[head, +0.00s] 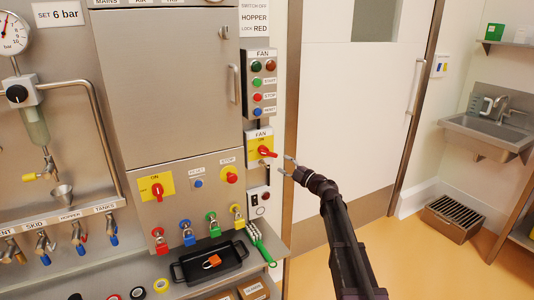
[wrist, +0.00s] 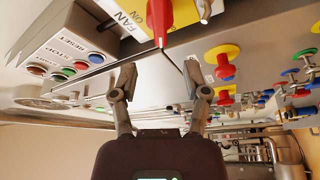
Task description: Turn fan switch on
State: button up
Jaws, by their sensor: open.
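The fan switch (head: 252,156) is a yellow plate on a grey box at the panel's right edge, under a FAN label. Its red handle (head: 267,151) points right and slightly down.
The FAN button box (head: 262,83) is above the switch. Another red-handled switch (head: 157,190) and a red stop knob (head: 230,177) are to the left. Coloured padlocks, a black tray (head: 203,277) and a green-handled brush (head: 262,246) are below. A white door (head: 350,120) is behind my arm.

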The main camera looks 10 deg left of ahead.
aim_at(268, 154)
jog(key=p+x, duration=0.1)
jog(key=x, duration=0.9)
jog(key=shift+d, duration=0.1)
jog(key=c, duration=0.8)
jog(key=shift+o, duration=0.2)
jog(key=shift+d, duration=0.15)
